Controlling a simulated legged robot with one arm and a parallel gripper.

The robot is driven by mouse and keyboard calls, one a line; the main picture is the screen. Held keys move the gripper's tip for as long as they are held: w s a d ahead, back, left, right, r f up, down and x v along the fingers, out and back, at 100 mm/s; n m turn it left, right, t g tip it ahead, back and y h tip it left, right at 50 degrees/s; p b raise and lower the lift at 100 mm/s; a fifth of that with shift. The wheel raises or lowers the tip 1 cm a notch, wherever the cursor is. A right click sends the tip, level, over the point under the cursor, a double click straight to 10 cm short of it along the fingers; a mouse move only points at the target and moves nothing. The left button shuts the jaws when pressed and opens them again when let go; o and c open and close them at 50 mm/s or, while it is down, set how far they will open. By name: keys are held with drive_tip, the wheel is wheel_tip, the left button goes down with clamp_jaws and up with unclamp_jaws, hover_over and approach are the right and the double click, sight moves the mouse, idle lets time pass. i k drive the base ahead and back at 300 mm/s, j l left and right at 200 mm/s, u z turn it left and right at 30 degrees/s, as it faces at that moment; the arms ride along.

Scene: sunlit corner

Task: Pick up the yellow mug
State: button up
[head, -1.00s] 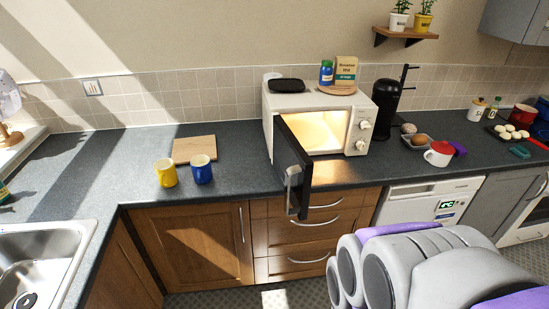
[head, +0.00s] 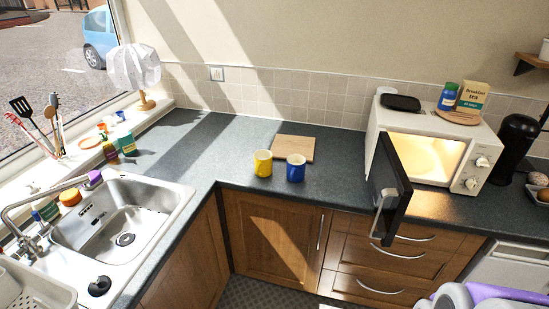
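The yellow mug (head: 263,163) stands upright on the dark worktop (head: 240,140), near the inner corner of the counter. A blue mug (head: 296,168) stands close to its right. A wooden board (head: 294,148) lies flat just behind the two mugs. My gripper is not in view; only grey and purple parts of my own body show at the bottom right, well away from the mugs.
The microwave (head: 430,150) stands to the right with its dark door (head: 388,200) open, jutting past the counter edge. A sink (head: 125,225) with a tap (head: 30,215) is at the left. Worktop left of the yellow mug is clear.

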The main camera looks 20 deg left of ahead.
sight(262, 168)
drive_tip(key=i+u, duration=0.65)
drive_tip(key=i, duration=0.3)
